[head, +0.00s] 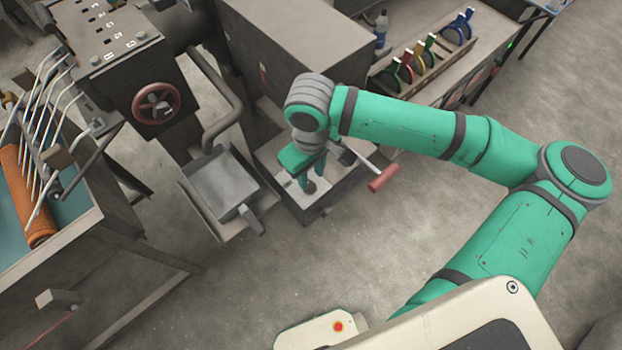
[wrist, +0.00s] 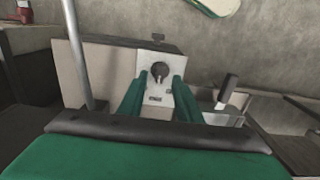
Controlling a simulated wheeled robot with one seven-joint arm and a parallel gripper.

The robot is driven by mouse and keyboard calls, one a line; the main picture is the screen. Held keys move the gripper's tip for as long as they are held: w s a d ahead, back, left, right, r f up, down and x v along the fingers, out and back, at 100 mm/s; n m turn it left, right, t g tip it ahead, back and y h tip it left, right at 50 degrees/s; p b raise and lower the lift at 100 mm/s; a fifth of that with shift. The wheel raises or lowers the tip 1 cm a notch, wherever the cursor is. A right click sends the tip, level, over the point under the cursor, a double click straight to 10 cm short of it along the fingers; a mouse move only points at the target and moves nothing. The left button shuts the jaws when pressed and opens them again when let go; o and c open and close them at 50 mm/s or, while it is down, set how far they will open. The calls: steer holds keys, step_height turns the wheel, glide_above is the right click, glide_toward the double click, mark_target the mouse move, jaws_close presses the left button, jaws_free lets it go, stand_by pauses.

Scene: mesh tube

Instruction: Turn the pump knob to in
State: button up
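The pump knob (wrist: 160,69) is a round dark knob on a pale plate (wrist: 158,48) in the wrist view. Small dark labels sit on the plate above and below it; I cannot read them. In the head view the plate (head: 317,210) lies on top of a grey box, and the knob is partly hidden by my gripper. My gripper (head: 309,178) points down over the plate. In the wrist view its two green fingers (wrist: 158,82) are apart, one on each side of the knob. I cannot tell whether they touch it.
A red-handled lever (head: 383,178) sticks out right of the box. A grey tray (head: 222,185) stands left of it. A machine with a red handwheel (head: 157,103) and a bench with an orange mesh tube (head: 27,195) are farther left. Open floor (head: 270,275) lies in front.

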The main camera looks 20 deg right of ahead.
mark_target(311, 185)
steer(key=shift+f, duration=2.1)
jaws_close()
